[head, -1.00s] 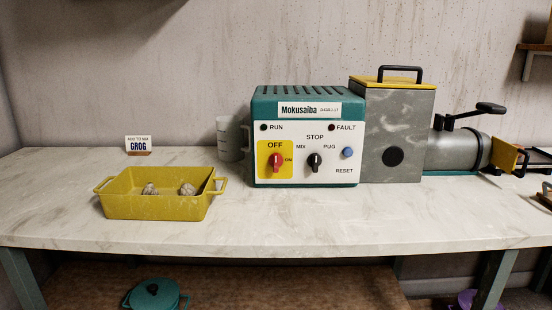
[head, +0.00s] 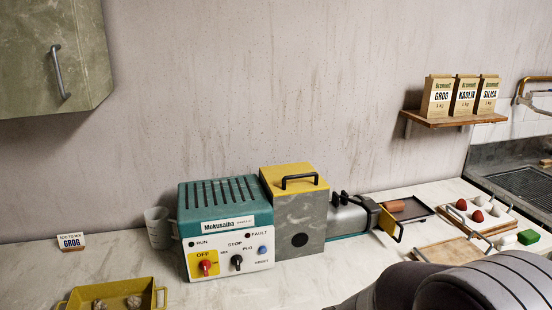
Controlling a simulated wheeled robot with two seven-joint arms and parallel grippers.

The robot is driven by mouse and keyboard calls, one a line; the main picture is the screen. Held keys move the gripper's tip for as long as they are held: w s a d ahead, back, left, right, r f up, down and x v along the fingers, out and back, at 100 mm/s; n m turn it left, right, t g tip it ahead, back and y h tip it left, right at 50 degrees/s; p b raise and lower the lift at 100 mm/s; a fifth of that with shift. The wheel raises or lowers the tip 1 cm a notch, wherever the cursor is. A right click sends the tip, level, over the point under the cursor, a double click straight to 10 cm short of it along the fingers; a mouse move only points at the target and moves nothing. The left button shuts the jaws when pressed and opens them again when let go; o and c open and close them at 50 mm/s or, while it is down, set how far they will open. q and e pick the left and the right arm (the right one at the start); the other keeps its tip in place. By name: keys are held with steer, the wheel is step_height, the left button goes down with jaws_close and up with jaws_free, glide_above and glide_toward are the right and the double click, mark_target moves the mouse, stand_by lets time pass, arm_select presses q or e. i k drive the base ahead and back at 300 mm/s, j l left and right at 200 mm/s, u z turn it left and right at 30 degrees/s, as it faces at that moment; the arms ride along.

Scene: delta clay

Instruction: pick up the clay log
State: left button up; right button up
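The clay log (head: 395,206) looks like a short reddish-brown cylinder lying on a dark tray (head: 418,212), just right of the outlet end of the pug mill. The pug mill has a teal control box (head: 228,228), a grey hopper (head: 300,224) with a yellow lid (head: 292,178), and a yellow plate (head: 388,222) at its outlet. Part of my own arm fills the lower right corner of the head view. Neither gripper shows.
A wooden board (head: 455,251) lies in front. A sink (head: 520,180) is at far right. A yellow tub (head: 72,304) is at lower left. A shelf (head: 450,121) holds bags.

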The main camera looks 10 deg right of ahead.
mark_target(398, 206)
steer(key=z, duration=1.3)
steer(key=u, duration=0.9)
steer(key=i+l+u, duration=0.2)
steer(key=l+u, duration=0.25)
steer(key=i+l+u, duration=0.1)
steer(key=l+u, duration=0.3)
steer(key=l, duration=0.25)
steer(key=l+u, duration=0.45)
steer(key=l, duration=1.05)
steer(key=l+u, duration=0.1)
steer(key=l, duration=0.8)
steer(key=k, duration=0.05)
